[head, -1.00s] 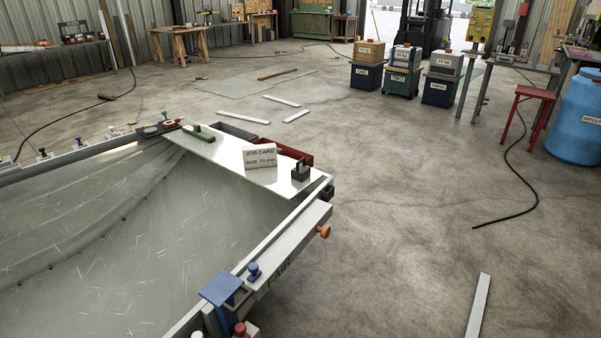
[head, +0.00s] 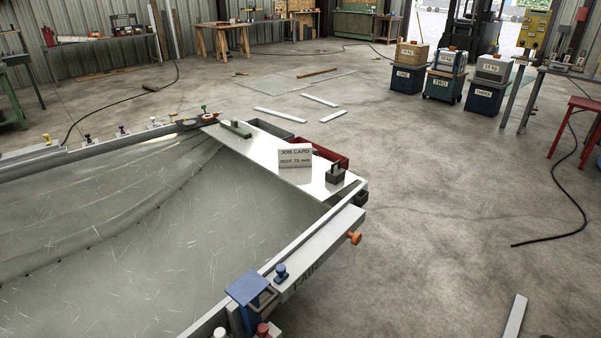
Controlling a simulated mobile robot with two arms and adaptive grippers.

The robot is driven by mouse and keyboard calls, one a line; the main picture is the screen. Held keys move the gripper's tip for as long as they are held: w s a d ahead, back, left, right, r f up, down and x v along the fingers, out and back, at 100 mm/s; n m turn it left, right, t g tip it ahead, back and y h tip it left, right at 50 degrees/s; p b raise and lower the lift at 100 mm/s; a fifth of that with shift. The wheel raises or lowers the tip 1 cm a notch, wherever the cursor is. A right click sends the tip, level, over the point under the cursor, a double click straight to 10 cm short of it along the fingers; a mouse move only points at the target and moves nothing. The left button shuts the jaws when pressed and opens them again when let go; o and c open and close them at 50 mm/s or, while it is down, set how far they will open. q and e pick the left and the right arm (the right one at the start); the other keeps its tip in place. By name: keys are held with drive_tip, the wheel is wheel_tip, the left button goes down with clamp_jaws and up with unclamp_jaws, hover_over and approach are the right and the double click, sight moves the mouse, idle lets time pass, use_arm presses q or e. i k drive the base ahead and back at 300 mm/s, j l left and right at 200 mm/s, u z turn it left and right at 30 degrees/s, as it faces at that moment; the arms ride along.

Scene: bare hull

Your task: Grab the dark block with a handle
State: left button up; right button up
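The dark block with a handle (head: 336,175) stands upright on the white board (head: 268,150) at the corner of the hull, close to the board's right end. It is small and dark grey, with a loop-like handle on top. A white job card (head: 295,156) stands just left of it, and the two look apart. Neither of my grippers shows in the head view.
A red tray (head: 330,153) and a grey tray (head: 270,130) sit behind the board. A green tool (head: 236,128) lies at its left end. The hull's right rail carries an orange knob (head: 354,238) and a blue clamp (head: 249,289). The concrete floor to the right is mostly clear.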

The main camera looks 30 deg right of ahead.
sight(334, 175)
drive_tip(key=i+l+u, duration=0.15)
drive_tip(key=l+u, duration=0.25)
drive_tip(key=l, duration=0.4)
drive_tip(key=l+u, duration=0.35)
drive_tip(key=l, duration=0.45)
